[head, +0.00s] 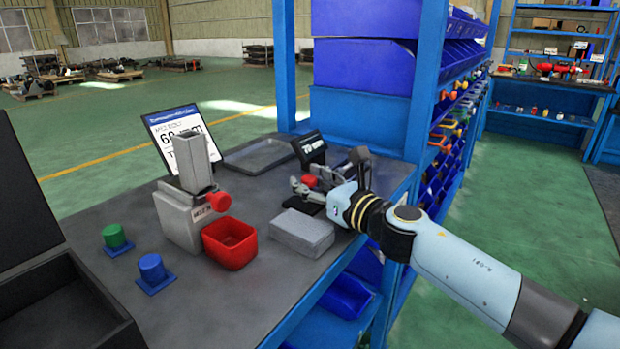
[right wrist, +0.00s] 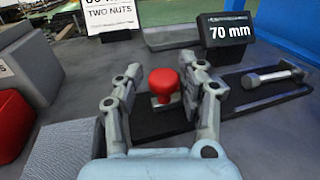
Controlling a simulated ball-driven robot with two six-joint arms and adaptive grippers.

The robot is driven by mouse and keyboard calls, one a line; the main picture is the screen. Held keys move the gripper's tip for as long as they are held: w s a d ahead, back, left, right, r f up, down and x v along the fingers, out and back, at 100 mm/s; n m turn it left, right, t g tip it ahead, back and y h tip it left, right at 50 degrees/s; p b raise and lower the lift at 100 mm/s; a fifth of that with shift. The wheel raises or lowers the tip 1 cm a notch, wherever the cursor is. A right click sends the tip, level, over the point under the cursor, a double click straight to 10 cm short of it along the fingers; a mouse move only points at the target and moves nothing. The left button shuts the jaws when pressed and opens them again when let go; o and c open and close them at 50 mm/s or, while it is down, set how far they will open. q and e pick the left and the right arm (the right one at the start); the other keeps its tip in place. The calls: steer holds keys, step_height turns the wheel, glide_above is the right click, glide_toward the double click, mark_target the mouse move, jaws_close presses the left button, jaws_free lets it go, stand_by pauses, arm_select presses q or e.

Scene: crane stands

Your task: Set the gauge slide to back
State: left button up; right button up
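The gauge has a dark display (right wrist: 228,31) reading 70 mm and a dark base plate (right wrist: 241,98). Its slide carries a red knob (right wrist: 164,82), also in the head view (head: 309,181). A grey bolt (right wrist: 272,76) lies on the gauge to the right of the knob. My right gripper (right wrist: 161,68) is open, with one finger on each side of the knob. A gap shows between the knob and both fingers. In the head view my right gripper (head: 318,186) partly hides the gauge. My left gripper is not in view.
A grey block (head: 302,232) and a red bin (head: 230,243) stand left of my right gripper. A grey dispenser (head: 183,213), a sign (head: 178,133), a flat tray (head: 259,156), and green (head: 115,237) and blue (head: 152,268) knobs are further left. A blue shelf post (head: 427,80) rises behind.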

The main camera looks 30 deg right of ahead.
steer(key=shift+w, duration=0.25)
steer(key=shift+r, duration=0.1)
